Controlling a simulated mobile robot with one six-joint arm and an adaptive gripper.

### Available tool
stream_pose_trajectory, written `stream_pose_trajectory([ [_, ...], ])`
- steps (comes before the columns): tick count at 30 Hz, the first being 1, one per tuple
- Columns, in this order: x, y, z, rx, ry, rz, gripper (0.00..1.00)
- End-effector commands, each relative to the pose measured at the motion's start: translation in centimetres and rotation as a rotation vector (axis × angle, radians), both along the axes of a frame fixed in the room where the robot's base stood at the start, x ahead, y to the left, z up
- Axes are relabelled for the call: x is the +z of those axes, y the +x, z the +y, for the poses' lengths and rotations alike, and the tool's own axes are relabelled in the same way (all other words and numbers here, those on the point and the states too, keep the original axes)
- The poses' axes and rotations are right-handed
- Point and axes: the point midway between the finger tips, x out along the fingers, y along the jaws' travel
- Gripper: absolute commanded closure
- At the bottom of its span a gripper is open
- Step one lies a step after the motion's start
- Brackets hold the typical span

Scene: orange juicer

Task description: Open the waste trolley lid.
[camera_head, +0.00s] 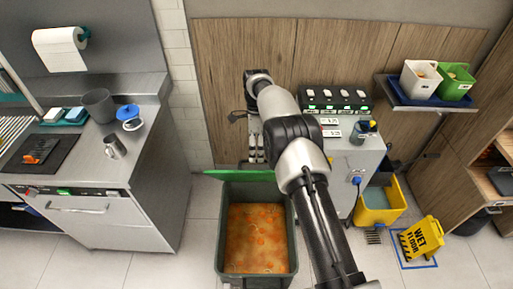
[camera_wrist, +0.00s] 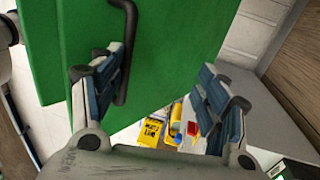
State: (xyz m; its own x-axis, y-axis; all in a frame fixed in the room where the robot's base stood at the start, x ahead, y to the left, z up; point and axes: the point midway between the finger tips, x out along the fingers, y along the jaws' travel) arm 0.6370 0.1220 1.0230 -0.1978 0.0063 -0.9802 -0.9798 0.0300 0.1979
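The waste trolley (camera_head: 226,245) is a dark green bin on the floor, with orange pulp visible inside. Its green lid (camera_head: 243,176) is raised at the bin's back edge, leaving the top uncovered. In the wrist view the lid (camera_wrist: 185,45) fills much of the upper picture as a green panel. A dark bar handle (camera_wrist: 130,45) on it runs down beside my left finger. My gripper (camera_wrist: 160,95) is open, its two blue-grey padded fingers wide apart, with nothing clearly held between them. I cannot tell whether a finger touches the handle. My arm partly hides the trolley's right side.
A grey machine (camera_head: 355,165) stands right of my arm. A yellow mop bucket (camera_head: 382,203) and a yellow wet-floor sign (camera_head: 422,238) stand further right. A steel counter (camera_head: 120,180) is at left. Bare tiled floor (camera_head: 185,250) lies between counter and trolley.

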Motion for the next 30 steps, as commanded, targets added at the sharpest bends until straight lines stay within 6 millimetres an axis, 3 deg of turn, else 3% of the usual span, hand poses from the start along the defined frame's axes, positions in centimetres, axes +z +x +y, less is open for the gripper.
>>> stream_pose_trajectory([
  [5, -0.3, 0.2, -0.3, -0.001, -0.005, -0.006, 0.53],
  [10, 2.0, 0.6, -0.3, -0.001, -0.006, -0.009, 0.70],
  [14, 5.0, 1.0, -0.2, -0.001, -0.004, -0.010, 0.70],
  [24, 7.2, 1.1, -0.1, 0.000, -0.001, -0.006, 0.70],
  [30, 7.5, 1.0, -0.1, 0.000, -0.001, -0.004, 0.70],
])
